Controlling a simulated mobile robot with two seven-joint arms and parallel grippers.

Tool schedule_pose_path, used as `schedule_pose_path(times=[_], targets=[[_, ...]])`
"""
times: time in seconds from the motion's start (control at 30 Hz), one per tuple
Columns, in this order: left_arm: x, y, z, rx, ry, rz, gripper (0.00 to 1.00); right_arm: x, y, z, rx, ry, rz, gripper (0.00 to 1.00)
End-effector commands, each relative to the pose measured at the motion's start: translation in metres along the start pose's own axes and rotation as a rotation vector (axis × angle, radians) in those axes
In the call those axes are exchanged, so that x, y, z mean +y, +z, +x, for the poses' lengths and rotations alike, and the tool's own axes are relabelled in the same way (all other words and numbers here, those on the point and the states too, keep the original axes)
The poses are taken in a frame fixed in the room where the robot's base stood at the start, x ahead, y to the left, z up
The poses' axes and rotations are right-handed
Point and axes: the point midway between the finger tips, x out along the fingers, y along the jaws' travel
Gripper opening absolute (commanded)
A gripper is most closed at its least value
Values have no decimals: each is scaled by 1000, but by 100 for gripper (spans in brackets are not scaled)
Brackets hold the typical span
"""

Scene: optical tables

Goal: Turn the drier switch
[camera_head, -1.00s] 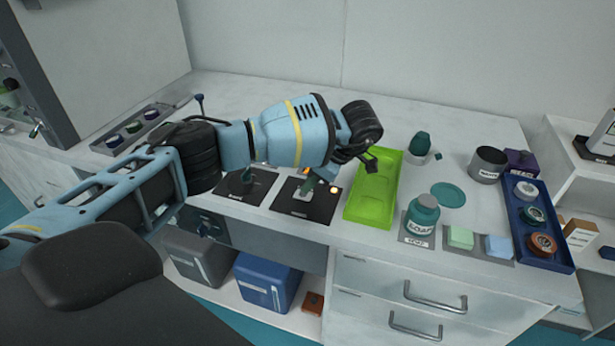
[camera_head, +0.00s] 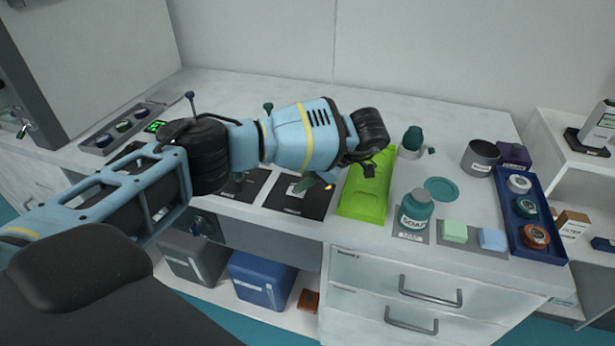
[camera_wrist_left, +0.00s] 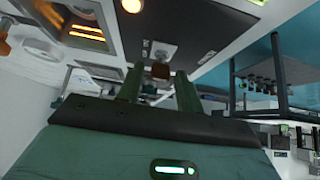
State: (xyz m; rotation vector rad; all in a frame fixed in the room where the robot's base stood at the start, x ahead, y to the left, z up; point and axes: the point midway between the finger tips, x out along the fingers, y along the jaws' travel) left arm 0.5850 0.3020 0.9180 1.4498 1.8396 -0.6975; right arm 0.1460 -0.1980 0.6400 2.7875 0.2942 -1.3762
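My left arm reaches in from the left in the head view. Its gripper (camera_head: 304,184) hangs low over a black panel (camera_head: 301,202) on the table, partly hidden by the wrist. In the left wrist view, the two green fingers (camera_wrist_left: 160,82) are apart, with a gap between them. A small brown-capped switch (camera_wrist_left: 159,70) shows between the fingertips; I cannot tell whether they touch it. My right gripper is out of view.
A teal soap bottle (camera_head: 415,209), a grey cup (camera_head: 480,158) and a blue tray (camera_head: 545,241) with several round items stand farther right.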

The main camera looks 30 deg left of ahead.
Motion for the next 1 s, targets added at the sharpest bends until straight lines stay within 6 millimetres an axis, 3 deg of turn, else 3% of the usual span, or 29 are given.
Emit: schedule_pose_path(times=[0.37,0.57,0.8,1.0], targets=[[0,1,-2,-2,0,1,44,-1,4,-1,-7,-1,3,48],[0,1,-26,-3,2,2,44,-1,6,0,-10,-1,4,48],[0,-1,-65,-1,4,-1,44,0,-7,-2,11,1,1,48],[0,0,-78,-1,0,0,44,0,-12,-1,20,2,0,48]])
